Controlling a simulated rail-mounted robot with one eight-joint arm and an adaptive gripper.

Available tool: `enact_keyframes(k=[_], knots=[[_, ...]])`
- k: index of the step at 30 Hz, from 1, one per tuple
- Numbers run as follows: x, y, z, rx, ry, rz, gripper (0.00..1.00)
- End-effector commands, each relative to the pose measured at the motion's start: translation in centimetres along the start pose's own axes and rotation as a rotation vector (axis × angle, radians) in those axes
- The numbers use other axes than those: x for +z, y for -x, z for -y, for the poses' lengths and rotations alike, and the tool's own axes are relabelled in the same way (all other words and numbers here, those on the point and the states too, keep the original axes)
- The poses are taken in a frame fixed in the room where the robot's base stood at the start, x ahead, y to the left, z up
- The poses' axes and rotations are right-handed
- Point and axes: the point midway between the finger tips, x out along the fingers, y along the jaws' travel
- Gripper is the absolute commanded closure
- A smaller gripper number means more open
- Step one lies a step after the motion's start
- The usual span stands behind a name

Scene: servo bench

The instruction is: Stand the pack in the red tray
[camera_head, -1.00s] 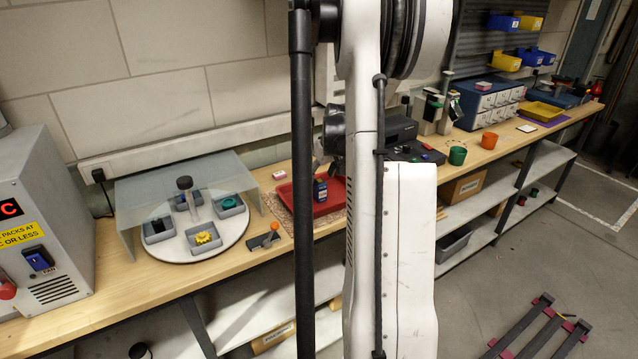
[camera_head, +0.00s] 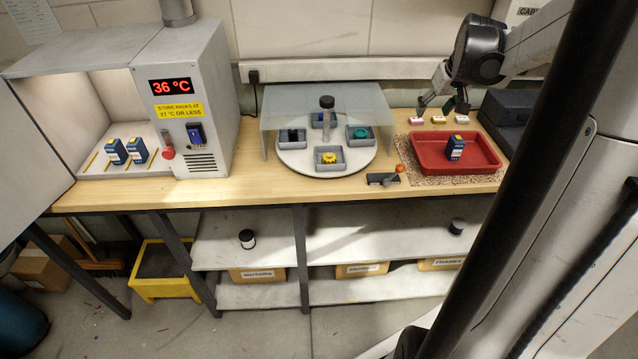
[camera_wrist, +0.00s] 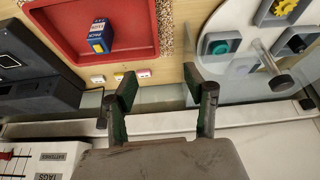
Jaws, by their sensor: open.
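A dark blue pack (camera_head: 456,147) with a yellow-orange patch stands upright inside the red tray (camera_head: 430,161), right of its middle. In the wrist view the pack (camera_wrist: 100,36) is on the floor of the tray (camera_wrist: 135,28). My gripper (camera_head: 440,106) is behind the tray, above the back of the bench. In the wrist view my gripper (camera_wrist: 158,84) is open with nothing between its fingers, apart from the pack. Two similar blue packs, a left one (camera_head: 116,152) and a right one (camera_head: 138,150), stand in the open chamber at left.
The chamber's cabinet (camera_head: 190,135) shows 36 °C. A turntable (camera_head: 300,165) with small grey bins sits under a clear cover (camera_head: 275,98). Several small coloured blocks (camera_head: 438,120) lie behind the tray. A dark box (camera_head: 510,112) stands at the right. The bench front near the cabinet is clear.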

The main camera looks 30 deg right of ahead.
Motion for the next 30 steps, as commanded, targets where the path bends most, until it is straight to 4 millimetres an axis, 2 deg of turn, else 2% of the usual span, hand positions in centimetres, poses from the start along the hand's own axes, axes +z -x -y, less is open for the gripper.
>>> enact_keyframes(k=[1, 6, 11, 15, 21, 24, 30], knots=[[0.3, 1.2, 2.9, -0.007, 0.024, -0.007, 0.52], [2.0, 4.8, 10.9, -0.026, 0.078, -0.035, 0.52], [4.9, 7.9, 17.5, -0.049, 0.128, -0.064, 0.52], [8.2, 10.2, 22.4, -0.073, 0.172, -0.091, 0.52], [13.8, 12.7, 28.0, -0.116, 0.233, -0.130, 0.52], [16.8, 13.6, 30.1, -0.140, 0.263, -0.150, 0.52], [21.8, 14.5, 32.9, -0.184, 0.309, -0.183, 0.52]])
